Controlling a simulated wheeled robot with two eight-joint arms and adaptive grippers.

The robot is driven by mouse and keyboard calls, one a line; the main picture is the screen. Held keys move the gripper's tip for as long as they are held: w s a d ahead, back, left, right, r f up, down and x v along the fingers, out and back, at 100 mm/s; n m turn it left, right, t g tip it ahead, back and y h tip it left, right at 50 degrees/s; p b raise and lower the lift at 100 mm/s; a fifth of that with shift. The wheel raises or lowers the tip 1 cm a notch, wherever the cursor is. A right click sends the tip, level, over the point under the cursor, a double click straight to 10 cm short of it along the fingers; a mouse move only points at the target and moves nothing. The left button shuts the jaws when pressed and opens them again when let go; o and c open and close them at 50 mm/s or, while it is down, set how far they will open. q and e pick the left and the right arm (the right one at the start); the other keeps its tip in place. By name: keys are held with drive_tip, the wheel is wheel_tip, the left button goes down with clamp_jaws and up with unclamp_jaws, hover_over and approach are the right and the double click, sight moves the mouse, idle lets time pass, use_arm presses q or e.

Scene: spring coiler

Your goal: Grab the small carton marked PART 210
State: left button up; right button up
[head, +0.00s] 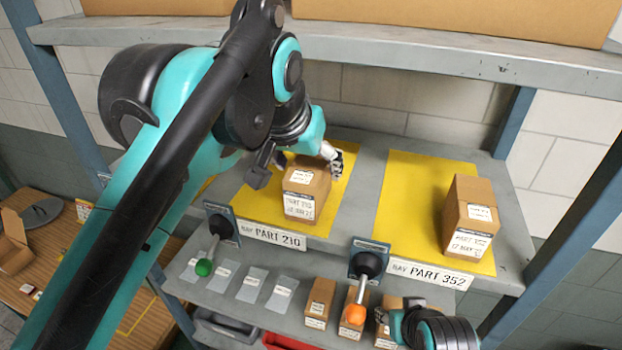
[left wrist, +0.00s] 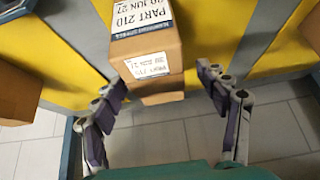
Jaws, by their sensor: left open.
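The small brown carton marked PART 210 (head: 304,190) stands on a yellow mat of the grey shelf, behind the BAY PART 210 sign (head: 270,235). In the left wrist view the carton (left wrist: 148,54) shows its printed labels at the top centre. My left gripper (head: 298,164) reaches down over the carton, one finger on each side. In the left wrist view its fingers (left wrist: 163,82) are spread, with a visible gap on the right. Contact on the left is unclear. My right arm's end (head: 430,326) shows at the bottom edge; its fingers are not clear.
A carton marked PART 352 (head: 469,216) stands on the right yellow mat (head: 408,200). Levers with a green knob (head: 203,267) and an orange knob (head: 355,314) stick out in front. An upper shelf (head: 440,62) hangs above. Several small cartons (head: 319,303) sit on the lower shelf.

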use_arm(q)
drive_tip(key=shift+p+x, duration=0.65)
drive_tip(key=shift+x, duration=1.95)
drive_tip(key=shift+s, duration=0.3)
drive_tip(key=c, duration=1.2)
clamp_jaws()
drive_tip(key=shift+r, duration=0.1)
